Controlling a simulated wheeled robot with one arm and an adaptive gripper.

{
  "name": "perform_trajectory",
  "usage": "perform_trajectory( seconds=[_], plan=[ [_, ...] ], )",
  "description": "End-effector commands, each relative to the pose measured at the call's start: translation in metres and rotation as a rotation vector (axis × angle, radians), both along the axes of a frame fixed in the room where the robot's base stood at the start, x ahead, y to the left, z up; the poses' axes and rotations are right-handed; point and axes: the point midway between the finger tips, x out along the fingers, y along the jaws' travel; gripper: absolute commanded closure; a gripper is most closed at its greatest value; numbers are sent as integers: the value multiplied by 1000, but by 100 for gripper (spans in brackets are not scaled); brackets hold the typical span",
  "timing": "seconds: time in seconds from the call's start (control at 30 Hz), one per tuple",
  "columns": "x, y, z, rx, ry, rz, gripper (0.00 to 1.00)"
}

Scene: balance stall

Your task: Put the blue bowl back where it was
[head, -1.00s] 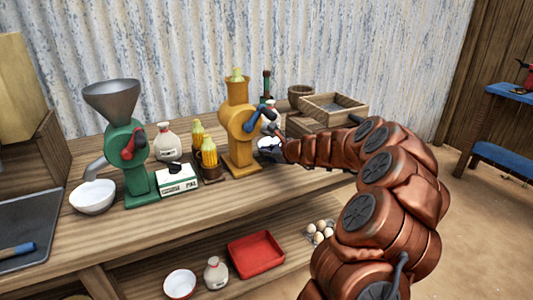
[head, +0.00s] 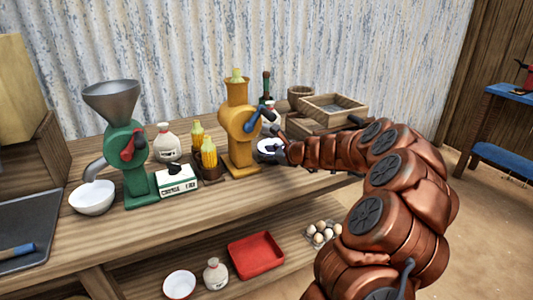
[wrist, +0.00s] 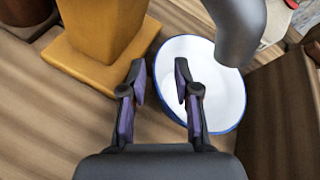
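The blue bowl is white inside with a blue rim. It shows in the wrist view (wrist: 213,84) under a grey spout (wrist: 238,28), beside the yellow mill's base (wrist: 95,55). In the head view the bowl (head: 266,146) is partly hidden by my gripper (head: 280,146), just right of the yellow mill (head: 239,125). In the wrist view my gripper (wrist: 162,84) is open, with the left finger outside the bowl's near-left rim and the right finger over its inside. I cannot tell whether either finger touches it.
A green mill (head: 128,150) with a white bowl (head: 92,197), a scale (head: 177,182) and corn cobs (head: 208,152) stand left on the counter. A wooden crate (head: 335,106) is behind my arm. The lower shelf holds a red tray (head: 256,253) and eggs (head: 321,234).

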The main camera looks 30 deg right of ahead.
Motion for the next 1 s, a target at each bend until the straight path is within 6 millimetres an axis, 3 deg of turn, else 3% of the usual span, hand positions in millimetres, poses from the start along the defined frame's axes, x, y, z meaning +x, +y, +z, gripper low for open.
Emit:
perform_trajectory(
  seconds=[0.53, 0.7, 1.0],
  plan=[
    [-78, -15, 37, -3, -3, -3, 69],
    [-91, -18, 41, -4, -2, -4, 69],
    [-96, -17, 43, -1, -1, -1, 69]
  ],
)
